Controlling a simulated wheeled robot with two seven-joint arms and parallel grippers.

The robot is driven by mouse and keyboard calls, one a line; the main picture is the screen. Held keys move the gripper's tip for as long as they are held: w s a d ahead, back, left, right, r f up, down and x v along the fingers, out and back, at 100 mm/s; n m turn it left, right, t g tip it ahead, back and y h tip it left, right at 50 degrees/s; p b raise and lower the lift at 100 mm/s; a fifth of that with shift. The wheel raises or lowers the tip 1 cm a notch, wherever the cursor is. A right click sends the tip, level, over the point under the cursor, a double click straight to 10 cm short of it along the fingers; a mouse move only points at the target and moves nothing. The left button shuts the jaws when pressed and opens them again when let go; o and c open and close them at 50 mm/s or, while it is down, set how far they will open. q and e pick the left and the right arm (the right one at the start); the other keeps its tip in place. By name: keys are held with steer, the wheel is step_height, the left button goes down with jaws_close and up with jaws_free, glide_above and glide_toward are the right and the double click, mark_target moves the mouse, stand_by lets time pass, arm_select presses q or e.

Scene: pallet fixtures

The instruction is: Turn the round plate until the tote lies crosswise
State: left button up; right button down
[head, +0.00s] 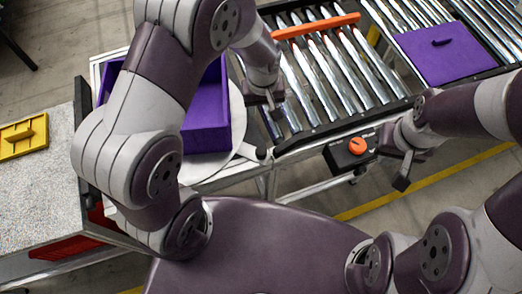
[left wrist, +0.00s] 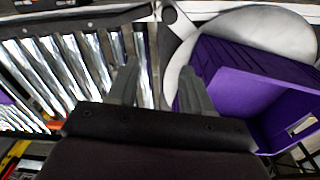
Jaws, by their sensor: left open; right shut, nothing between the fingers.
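The purple tote (head: 207,138) sits on the pale round plate (head: 238,108), at the left in the head view. My left arm hides much of both. In the left wrist view the open-topped tote (left wrist: 235,85) is at the right, with the plate (left wrist: 270,20) showing beyond and beside it. My left gripper (head: 270,106) is just right of the plate, over the near end of the rollers. Its fingers (left wrist: 157,88) are spread and empty, the right one overlapping the plate's edge in that view. My right gripper (head: 402,172) is shut and empty, right of the control box.
A roller conveyor (head: 325,75) runs right of the plate, with an orange bar (head: 316,26) across it and a purple lid (head: 445,52) further right. A black box with an orange knob (head: 357,146) is on the near rail.

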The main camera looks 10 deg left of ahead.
arm_select(q)
step_height(320, 180, up, 7)
steer(key=b, duration=0.1)
steer(key=shift+s, duration=0.2)
steer(key=shift+r, duration=0.1)
